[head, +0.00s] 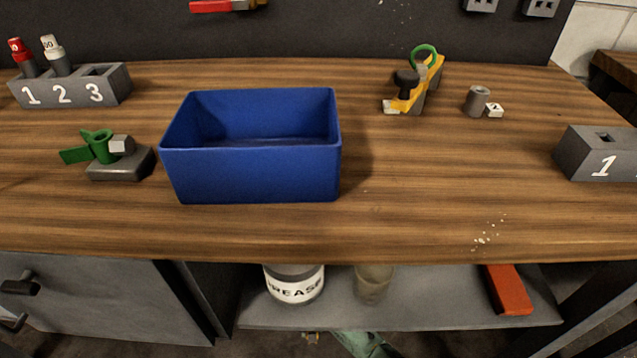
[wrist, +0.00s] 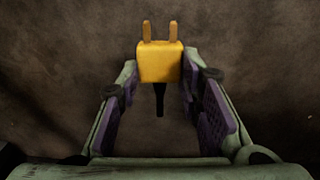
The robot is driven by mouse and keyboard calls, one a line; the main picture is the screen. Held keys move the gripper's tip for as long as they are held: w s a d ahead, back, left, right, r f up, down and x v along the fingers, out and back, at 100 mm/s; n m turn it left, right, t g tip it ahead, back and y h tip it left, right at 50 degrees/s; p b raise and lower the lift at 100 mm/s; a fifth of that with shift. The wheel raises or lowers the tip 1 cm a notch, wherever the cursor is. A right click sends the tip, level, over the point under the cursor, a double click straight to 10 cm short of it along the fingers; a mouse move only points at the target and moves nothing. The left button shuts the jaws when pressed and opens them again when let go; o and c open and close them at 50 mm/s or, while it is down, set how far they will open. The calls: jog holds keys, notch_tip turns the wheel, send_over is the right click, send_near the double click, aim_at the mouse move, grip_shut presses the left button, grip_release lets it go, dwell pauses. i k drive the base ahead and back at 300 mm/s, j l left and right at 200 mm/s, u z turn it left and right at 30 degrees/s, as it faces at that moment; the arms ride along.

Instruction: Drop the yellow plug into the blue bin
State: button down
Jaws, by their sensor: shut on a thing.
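The blue bin (head: 250,176) stands open on the wooden bench in the head view, left of the middle, and its inside looks empty. In the wrist view the yellow plug (wrist: 160,65) sits between the fingertips of my gripper (wrist: 160,78). The gripper is shut on it. The plug's two prongs point away from my gripper, and a short black cord end hangs back between the fingers. A plain brown surface fills the view behind it, with no bin in sight there.
On the bench (head: 420,200), a grey numbered block (head: 95,88) and a green clamp-like part (head: 102,145) stand left of the bin. A yellow tool (head: 418,85), a grey cylinder (head: 477,100) and another numbered block (head: 595,155) stand right. A shelf (head: 430,300) lies below.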

aim_at(284, 182)
jog(key=l, duration=0.35)
jog(key=k+l, duration=0.15)
jog(key=l, duration=0.55)
jog(key=k+l+u, duration=0.1)
jog(key=k, duration=0.15)
